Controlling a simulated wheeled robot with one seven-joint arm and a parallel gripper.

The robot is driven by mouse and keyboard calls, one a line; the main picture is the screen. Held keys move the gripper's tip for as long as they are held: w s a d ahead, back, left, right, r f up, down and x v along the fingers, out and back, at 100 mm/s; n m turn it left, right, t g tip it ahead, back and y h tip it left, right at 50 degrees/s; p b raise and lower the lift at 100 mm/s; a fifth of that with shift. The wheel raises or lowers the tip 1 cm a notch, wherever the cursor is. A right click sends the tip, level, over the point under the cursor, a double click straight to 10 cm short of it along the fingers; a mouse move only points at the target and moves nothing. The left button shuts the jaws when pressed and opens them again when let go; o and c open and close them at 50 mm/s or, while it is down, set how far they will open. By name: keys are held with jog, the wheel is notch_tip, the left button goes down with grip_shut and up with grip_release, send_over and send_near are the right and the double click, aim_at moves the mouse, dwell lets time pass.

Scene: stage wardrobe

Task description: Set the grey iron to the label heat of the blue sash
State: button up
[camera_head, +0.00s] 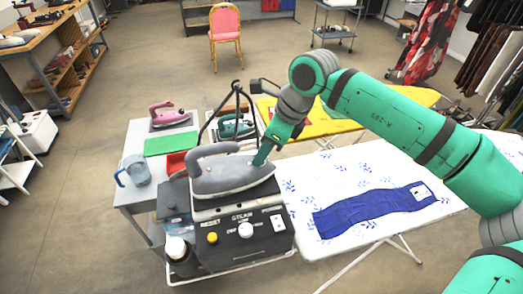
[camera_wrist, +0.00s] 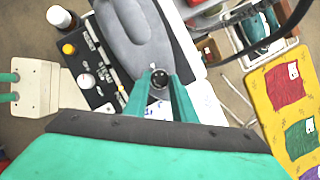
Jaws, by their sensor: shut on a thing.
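The grey iron (camera_head: 232,178) rests on a dark steam station (camera_head: 240,215); in the wrist view the iron (camera_wrist: 135,35) fills the upper middle. My gripper (camera_head: 262,158) reaches down to the iron's right end. In the wrist view my gripper (camera_wrist: 160,77) is shut on a small dark round dial (camera_wrist: 159,82) on the iron. The dial's marks are too small to read. The blue sash (camera_head: 365,209) lies flat on the white ironing board (camera_head: 310,175). Its white label (camera_head: 421,192) is at its right end, and its print is unreadable.
The station has a yellow button (camera_head: 212,238), a white knob (camera_head: 245,230) and a switch (camera_head: 278,222). A teal iron (camera_head: 236,127) and a pink iron (camera_head: 168,114) stand behind. A blue jug (camera_head: 135,172) is left; a yellow board (camera_head: 410,97) is behind.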

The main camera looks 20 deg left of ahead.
jog(key=shift+s+m+t, duration=0.1)
jog(key=shift+m+t, duration=0.4)
jog(key=shift+m, duration=0.7)
jog(key=o, duration=1.1)
jog(key=shift+c, duration=0.2)
jog(key=v, duration=1)
jog(key=shift+r, duration=0.4)
